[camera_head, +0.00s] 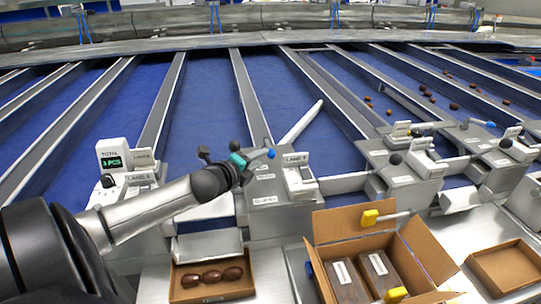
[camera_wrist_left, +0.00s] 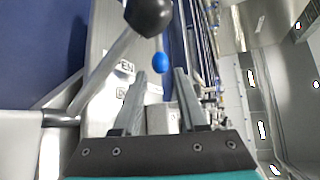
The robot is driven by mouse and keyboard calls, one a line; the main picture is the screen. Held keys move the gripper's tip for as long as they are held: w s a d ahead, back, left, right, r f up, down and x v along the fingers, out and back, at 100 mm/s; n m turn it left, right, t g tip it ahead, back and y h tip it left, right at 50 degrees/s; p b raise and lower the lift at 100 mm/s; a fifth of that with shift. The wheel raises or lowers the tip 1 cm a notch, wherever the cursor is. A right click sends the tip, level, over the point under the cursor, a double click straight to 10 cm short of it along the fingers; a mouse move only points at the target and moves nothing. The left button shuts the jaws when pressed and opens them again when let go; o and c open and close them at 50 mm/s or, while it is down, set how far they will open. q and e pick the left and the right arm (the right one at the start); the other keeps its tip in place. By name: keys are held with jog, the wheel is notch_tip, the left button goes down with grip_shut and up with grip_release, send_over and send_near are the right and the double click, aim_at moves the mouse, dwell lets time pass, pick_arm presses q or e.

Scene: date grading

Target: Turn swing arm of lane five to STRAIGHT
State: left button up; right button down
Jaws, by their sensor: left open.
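My left gripper (camera_head: 255,156) reaches over the lane housing (camera_head: 265,187) in the middle of the head view. In the left wrist view its two fingers (camera_wrist_left: 158,88) are apart with nothing held. A black ball knob (camera_wrist_left: 148,14) on a metal rod stands ahead, left of and apart from the fingers; the rod runs down-left to a pivot. A small blue knob (camera_wrist_left: 158,62) shows beyond the fingertips. A white swing arm (camera_head: 301,122) lies slanted across the lane beside this housing. The lane labels are too small to read surely. My right gripper is not in view.
A counter reading 3 PCS (camera_head: 112,158) stands to the left. A tray with several dates (camera_head: 212,293) and an open carton (camera_head: 330,226) with yellow-handled tools sit in front. An empty box (camera_head: 506,268) is at right. More knobs and housings stand right of the gripper.

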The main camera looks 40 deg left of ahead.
aim_at(271, 152)
pick_arm(q)
jog(key=shift+b+x, duration=0.45)
jog(key=shift+x, duration=3)
grip_shut()
